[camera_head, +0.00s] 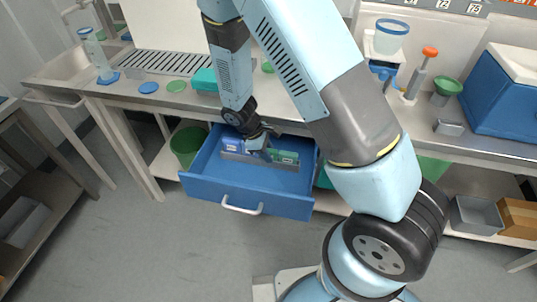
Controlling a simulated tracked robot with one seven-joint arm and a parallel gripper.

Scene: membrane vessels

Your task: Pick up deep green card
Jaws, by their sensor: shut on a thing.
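A blue drawer (262,180) is pulled out below the counter, with a grey rack (236,156) inside it. A green card (286,157) stands at the right part of the rack, and a blue card (231,145) stands at the left part. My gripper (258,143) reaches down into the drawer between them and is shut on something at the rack. The jaws and what they hold are small and partly hidden, so I cannot tell which card it is.
The counter above holds a teal box (205,79), green lids (176,86) and a blue lid (149,87). A dispenser with an orange top (429,52) and a blue box (500,100) stand at the right. A green bin (187,146) is left of the drawer. The floor in front is clear.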

